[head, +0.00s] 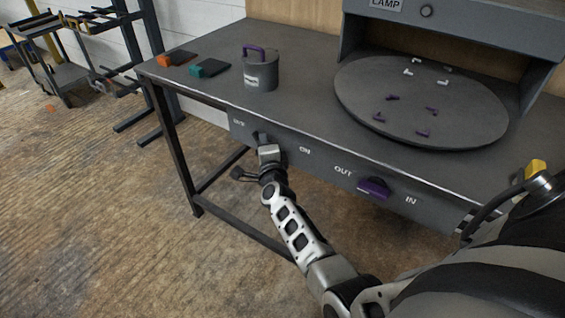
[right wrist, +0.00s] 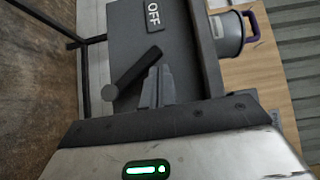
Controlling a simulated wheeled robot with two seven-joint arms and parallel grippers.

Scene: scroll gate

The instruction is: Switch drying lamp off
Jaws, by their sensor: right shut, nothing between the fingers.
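The lamp housing (head: 455,22) stands at the back right of the bench, labelled LAMP, with a small round knob (head: 427,11) on its front. On the bench's front panel a dark switch lever (head: 262,136) sits between the OFF and ON labels, nearer OFF. In the right wrist view the lever (right wrist: 138,70) is a dark rod slanting beside the OFF label (right wrist: 153,15). My right gripper (head: 266,149) is at the lever, its fingers (right wrist: 157,84) shut and empty, close beside the rod. I cannot tell whether they touch. My left gripper is not in view.
A purple slider (head: 374,188) sits between OUT and IN on the same panel. A round turntable (head: 420,120) carries several small purple and white pieces. A grey canister (head: 261,72) and orange (head: 178,58) and teal (head: 209,68) items stand at the bench's left.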

